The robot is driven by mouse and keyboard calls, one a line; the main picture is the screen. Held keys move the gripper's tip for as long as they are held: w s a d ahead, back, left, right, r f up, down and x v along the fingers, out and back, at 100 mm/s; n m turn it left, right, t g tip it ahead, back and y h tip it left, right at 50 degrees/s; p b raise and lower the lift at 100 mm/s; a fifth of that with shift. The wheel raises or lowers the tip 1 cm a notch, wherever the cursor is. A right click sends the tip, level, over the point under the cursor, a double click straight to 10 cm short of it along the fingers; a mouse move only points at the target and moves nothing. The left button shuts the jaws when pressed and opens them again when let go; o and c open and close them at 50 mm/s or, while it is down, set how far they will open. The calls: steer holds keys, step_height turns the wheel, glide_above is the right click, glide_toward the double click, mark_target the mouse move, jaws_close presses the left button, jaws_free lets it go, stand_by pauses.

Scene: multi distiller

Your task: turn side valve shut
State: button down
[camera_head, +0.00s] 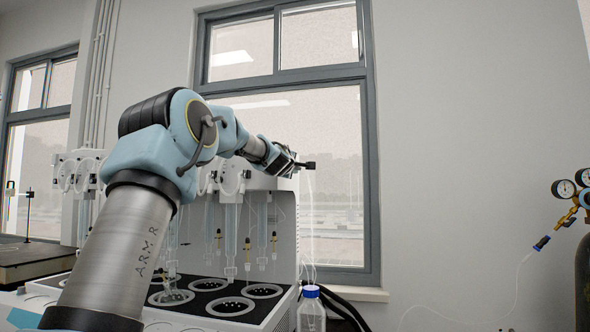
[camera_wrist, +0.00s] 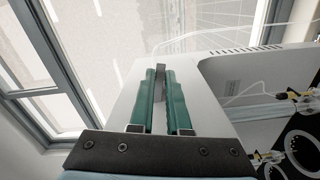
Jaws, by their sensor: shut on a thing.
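My gripper (camera_wrist: 161,76) has two green fingers that point away from the wrist camera. They are shut on a narrow grey piece, which I take to be the side valve's handle (camera_wrist: 160,88). It stands between the fingers, against the pale side panel of the distiller (camera_wrist: 127,100). In the head view my gripper (camera_head: 297,164) is at the upper right side of the distiller (camera_head: 283,222), with a small dark part beyond it. My arm hides much of the machine there. The valve's body and its exact angle cannot be made out.
Several glass tubes hang above round black-lined wells (camera_head: 231,306) on the distiller. A blue-capped bottle (camera_head: 311,310) stands at its right, near dark hoses. A window (camera_head: 333,115) is behind. A gas cylinder with gauges (camera_head: 580,190) is at far right; the wall between is bare.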

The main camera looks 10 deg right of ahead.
steer(key=shift+f, duration=0.15)
steer(key=shift+w+a+f+m+b, duration=0.15)
steer(key=shift+f+m+b, duration=0.15)
steer(key=shift+m+b, duration=0.8)
steer(key=shift+a+f+m+b, duration=0.25)
steer(key=shift+m+b, duration=0.4)
steer(key=shift+m, duration=0.7)
steer(key=shift+w+a+f+m+b, duration=0.1)
steer(key=shift+f+m+b, duration=0.25)
steer(key=shift+m+b, duration=0.75)
steer(key=shift+m, duration=0.35)
steer(key=c, duration=0.9)
jaws_free()
steer(key=shift+r, duration=0.15)
